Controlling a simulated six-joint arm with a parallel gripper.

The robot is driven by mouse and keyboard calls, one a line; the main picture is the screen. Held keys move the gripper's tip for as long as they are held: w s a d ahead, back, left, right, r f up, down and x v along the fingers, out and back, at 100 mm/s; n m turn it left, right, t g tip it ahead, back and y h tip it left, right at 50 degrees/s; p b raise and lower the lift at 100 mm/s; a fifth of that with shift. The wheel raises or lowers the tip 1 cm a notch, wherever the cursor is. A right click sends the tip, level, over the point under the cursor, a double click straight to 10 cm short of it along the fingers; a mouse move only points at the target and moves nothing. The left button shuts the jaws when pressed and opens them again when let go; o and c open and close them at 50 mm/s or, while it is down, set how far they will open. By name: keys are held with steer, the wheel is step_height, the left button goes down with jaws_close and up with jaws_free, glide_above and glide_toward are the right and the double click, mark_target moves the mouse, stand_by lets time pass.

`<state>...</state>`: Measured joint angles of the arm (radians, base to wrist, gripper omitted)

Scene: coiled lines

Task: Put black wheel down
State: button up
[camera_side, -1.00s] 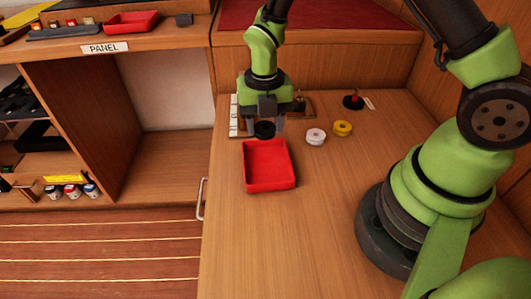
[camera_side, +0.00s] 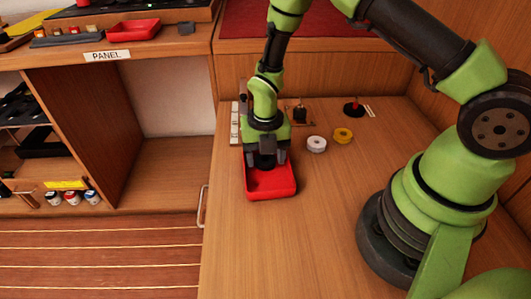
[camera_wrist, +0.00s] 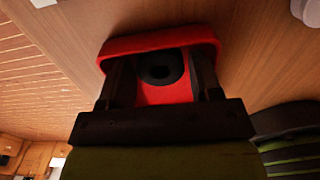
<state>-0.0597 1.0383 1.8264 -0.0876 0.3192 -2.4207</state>
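In the side view my gripper (camera_side: 266,158) points down over the back part of the red tray (camera_side: 272,193), shut on the black wheel (camera_side: 264,162). The tray's red floor also shows beneath the wheel in the wrist view (camera_wrist: 165,95). The exact gap between wheel and tray floor cannot be told.
A black base with a red post (camera_side: 353,107) stands farther back. The bench in front of the tray is clear.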

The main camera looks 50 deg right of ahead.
steer(key=shift+r, duration=0.1)
step_height(320, 180, up, 20)
steer(key=s+m+t, duration=0.2)
steer(key=m, duration=0.5)
steer(key=s+r+m+t, duration=0.1)
steer(key=s+r+m, duration=0.2)
steer(key=s+m, duration=0.2)
steer(key=s+r+m+t+y, duration=0.1)
steer(key=s+r+m, duration=0.3)
steer(key=m, duration=0.7)
steer(key=s+r+m+t+y, duration=0.1)
steer(key=s+r+m+t, duration=0.2)
steer(key=s+m, duration=0.3)
steer(key=a+m, duration=0.1)
steer(key=m, duration=0.1)
steer(key=shift+r+m, duration=0.15)
steer(key=shift+m, duration=0.25)
